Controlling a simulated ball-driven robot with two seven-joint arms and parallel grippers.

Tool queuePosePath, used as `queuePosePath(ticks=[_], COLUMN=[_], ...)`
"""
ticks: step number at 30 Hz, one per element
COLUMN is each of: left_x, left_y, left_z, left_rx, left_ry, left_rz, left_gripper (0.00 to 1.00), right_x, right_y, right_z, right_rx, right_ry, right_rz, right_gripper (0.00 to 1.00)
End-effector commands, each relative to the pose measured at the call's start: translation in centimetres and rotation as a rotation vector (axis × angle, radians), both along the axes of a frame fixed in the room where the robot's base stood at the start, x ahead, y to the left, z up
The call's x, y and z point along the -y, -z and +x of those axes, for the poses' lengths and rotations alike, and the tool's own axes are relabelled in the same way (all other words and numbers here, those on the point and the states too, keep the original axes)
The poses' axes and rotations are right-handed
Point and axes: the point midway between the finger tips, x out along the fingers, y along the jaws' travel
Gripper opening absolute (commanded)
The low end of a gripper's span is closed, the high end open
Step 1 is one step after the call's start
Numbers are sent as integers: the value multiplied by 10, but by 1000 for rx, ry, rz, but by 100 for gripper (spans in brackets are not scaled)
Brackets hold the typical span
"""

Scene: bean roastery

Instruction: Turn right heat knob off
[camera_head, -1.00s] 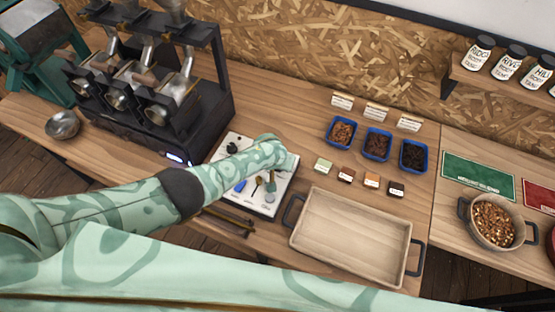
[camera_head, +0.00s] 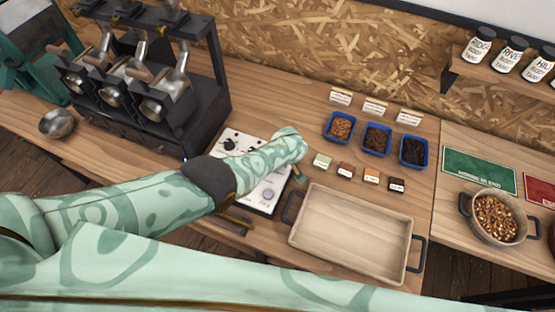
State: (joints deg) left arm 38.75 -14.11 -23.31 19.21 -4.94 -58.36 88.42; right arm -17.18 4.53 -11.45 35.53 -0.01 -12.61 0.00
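The white control panel (camera_head: 262,204) lies on the bench in front of the roaster. A black knob (camera_head: 228,144) shows at its upper left, and round markings show at its lower right. My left arm, patterned pale green with a grey band, lies across the middle of the panel and hides most of its controls. I cannot pick out the right heat knob. My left gripper (camera_head: 298,173) is mostly hidden under the end of the arm, by the panel's right edge; only a small part shows, and its opening is unclear. My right gripper is not in view.
A black roaster (camera_head: 150,120) stands behind the panel at left, with a metal bowl (camera_head: 58,123) beside it. A wooden tray (camera_head: 350,240) with dark handles sits close right of the panel. Small sample cards and blue bean trays (camera_head: 376,140) lie beyond.

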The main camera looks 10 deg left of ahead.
Motion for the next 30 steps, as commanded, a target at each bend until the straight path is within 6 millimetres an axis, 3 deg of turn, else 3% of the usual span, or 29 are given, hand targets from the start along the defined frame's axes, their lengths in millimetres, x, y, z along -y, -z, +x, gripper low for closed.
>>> queuePosePath(ticks=[15, 16, 18, 30], left_x=[0, 0, 0, -4], left_y=[1, 1, 0, -9], left_z=[0, 0, 0, 1], left_rx=[-1, -1, -1, 0], left_ry=[-23, -23, -23, -22], left_rz=[0, 0, 0, 0], left_gripper=[10, 35, 54, 54], right_x=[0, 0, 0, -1], right_y=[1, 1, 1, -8], right_z=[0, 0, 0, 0], right_rx=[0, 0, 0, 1], right_ry=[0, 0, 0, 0], right_rz=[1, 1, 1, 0], right_gripper=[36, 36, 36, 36])
